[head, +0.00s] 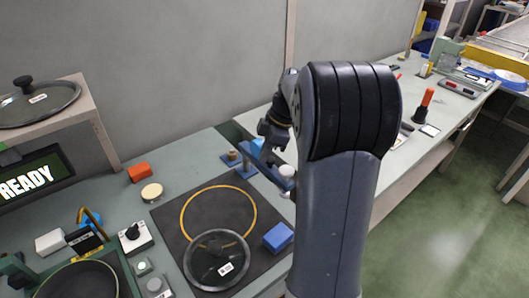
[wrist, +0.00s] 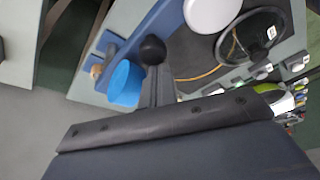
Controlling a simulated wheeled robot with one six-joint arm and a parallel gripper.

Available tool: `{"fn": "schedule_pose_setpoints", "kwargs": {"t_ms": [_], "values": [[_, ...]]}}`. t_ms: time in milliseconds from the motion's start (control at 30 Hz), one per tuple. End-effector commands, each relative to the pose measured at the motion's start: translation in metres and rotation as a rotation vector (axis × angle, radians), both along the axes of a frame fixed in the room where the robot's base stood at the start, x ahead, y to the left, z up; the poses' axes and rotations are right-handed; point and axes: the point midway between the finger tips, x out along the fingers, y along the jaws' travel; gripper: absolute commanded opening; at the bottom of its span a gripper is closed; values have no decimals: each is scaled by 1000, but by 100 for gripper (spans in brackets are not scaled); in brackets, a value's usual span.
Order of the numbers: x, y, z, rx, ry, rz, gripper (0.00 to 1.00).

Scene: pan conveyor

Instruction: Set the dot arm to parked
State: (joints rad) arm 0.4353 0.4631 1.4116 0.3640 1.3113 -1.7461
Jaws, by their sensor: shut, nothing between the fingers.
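The dot arm, a blue bar (head: 280,178), extends from a blue post at the back right of the dark mat. In the wrist view the blue bar (wrist: 148,32) runs diagonally, with a white round head (wrist: 211,14) near its upper end and a blue cylinder (wrist: 126,83) beside it. A black ball knob (wrist: 152,50) shows at the tip of my gripper (wrist: 160,85). My gripper is shut and empty, close to the bar; I cannot tell whether it touches. In the head view my gripper (head: 268,150) is partly hidden by my own arm.
The dark mat (head: 175,222) with a yellow ring bears a glass lid (head: 216,262) and a blue block (head: 278,237). A READY screen (head: 35,180), knob box (head: 133,237) and orange block (head: 139,172) stand left. A lidded shelf (head: 70,100) is behind.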

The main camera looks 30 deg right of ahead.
Motion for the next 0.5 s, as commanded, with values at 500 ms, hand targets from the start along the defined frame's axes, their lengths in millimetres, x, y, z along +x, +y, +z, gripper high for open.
{"fn": "schedule_pose_setpoints", "kwargs": {"t_ms": [500], "values": [[10, 26, 35, -3, -6, -8, 0]]}}
